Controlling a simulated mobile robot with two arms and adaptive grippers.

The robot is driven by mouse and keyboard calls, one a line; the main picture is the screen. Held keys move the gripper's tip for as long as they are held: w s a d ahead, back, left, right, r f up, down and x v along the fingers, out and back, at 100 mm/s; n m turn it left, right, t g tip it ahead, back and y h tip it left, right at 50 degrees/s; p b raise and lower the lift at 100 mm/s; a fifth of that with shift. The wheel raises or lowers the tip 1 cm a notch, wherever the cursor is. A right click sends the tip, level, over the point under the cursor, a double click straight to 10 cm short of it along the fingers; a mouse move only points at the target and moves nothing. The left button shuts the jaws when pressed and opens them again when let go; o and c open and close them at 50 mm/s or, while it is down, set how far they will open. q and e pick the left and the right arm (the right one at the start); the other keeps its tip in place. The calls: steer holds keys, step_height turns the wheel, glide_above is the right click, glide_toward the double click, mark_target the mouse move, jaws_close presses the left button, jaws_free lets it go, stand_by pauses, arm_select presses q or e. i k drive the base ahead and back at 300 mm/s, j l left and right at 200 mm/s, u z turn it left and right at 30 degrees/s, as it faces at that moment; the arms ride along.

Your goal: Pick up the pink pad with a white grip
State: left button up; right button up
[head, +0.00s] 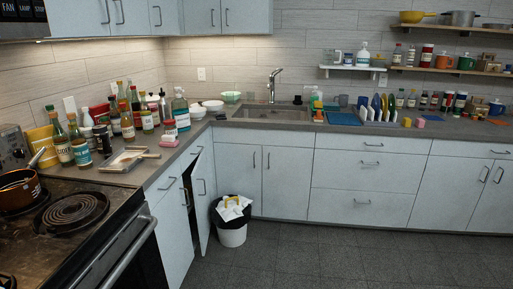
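A small pink block (420,123) lies on the back counter, right of the dish rack. It is too small to tell whether it has a white grip. A pinkish-red item with a white upper part (169,132) sits on the left counter near its front edge, in front of the bottles. I cannot tell for sure which of the two is the pink pad. Neither my left nor my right gripper is in view.
Several bottles (62,141) crowd the left counter beside the coil stove (75,211) with a pot (18,189). A cabinet door (202,195) stands ajar near a white bin (232,234). A dish rack (379,117) stands right of the sink (272,113). The floor at right is clear.

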mark_target(168, 140)
steer(key=i+l, duration=0.1)
steer(key=i, duration=0.45)
steer(key=i+u, duration=0.15)
steer(key=i, duration=0.4)
steer(key=i+l, duration=0.2)
steer(key=i, duration=0.35)
steer(key=u, duration=0.05)
